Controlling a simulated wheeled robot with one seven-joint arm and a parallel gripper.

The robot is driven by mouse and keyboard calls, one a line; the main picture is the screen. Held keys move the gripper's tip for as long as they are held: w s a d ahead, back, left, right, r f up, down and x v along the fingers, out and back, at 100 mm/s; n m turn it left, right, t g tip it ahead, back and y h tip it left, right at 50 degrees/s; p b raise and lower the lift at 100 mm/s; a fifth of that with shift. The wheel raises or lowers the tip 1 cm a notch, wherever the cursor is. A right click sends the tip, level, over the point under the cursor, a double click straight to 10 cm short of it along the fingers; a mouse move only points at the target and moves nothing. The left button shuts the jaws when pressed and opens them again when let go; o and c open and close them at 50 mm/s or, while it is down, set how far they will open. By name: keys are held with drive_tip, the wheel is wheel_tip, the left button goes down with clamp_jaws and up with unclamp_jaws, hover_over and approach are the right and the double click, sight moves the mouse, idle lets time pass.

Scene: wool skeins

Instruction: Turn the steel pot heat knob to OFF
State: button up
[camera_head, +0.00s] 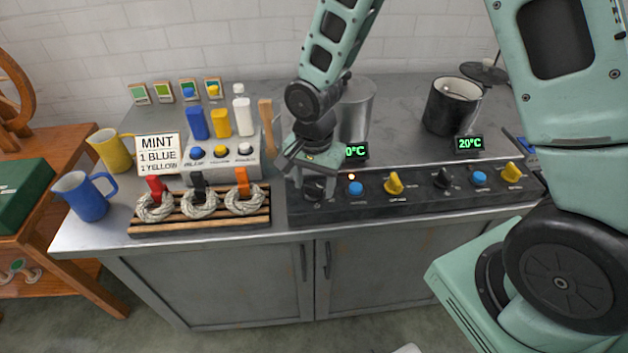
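The steel pot (358,108) stands on the counter, partly hidden behind my arm. In front of it is a dark control panel (425,205). The panel's leftmost black knob (314,193) is mostly covered by my gripper (314,182), which points down at it. My fingers are at the knob, but I cannot tell whether they touch or grip it. The knob's setting is hidden. A small orange light (351,176) is lit just to its right. The green display (355,151) by the steel pot is partly hidden; its visible end reads 0°C.
The panel also has blue buttons (356,188), yellow knobs (394,184) and another black knob (443,178). A dark pot (452,106) stands at right with a 20°C display (469,144). A wooden rack (205,222) with skeins lies left of the panel.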

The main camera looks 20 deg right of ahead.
drive_tip(key=c, duration=0.7)
drive_tip(key=shift+n, duration=0.3)
drive_tip(key=n+p, duration=0.1)
drive_tip(key=n, duration=0.4)
drive_tip(key=shift+r, duration=0.1)
drive_tip(key=n+p, duration=0.1)
drive_tip(key=n, duration=0.4)
drive_tip(key=shift+n, duration=0.3)
drive_tip(key=n+p, duration=0.1)
drive_tip(key=n, duration=0.5)
drive_tip(key=shift+w+p, duration=0.1)
drive_tip(key=shift+p, duration=0.25)
drive_tip(key=n+p, duration=0.1)
drive_tip(key=n, duration=0.5)
drive_tip(key=shift+n+p, duration=0.3)
drive_tip(key=shift+p, duration=0.1)
